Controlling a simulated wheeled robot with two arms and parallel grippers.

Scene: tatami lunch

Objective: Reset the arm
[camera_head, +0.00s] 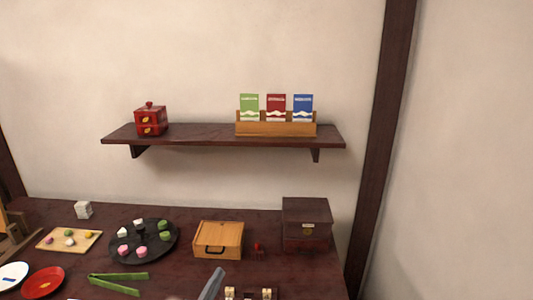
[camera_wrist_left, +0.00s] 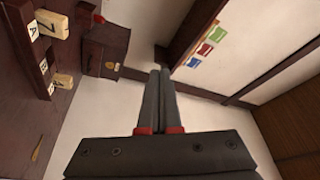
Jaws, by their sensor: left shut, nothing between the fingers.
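My left gripper (camera_wrist_left: 160,72) is shut and empty in the left wrist view, its two dark fingers side by side with red parts at their base. Its fingers point past the table toward the wall. In the head view a grey piece of my left gripper (camera_head: 213,283) shows at the bottom edge, in front of the wooden box. My right gripper is not in either view.
The dark table (camera_head: 190,272) holds a wooden box (camera_head: 218,240), a dark chest (camera_head: 307,224), a round black tray (camera_head: 117,252) of sweets, and green tongs (camera_head: 118,279). A wall shelf (camera_head: 200,136) carries a red box (camera_head: 151,120) and a packet holder (camera_head: 277,128).

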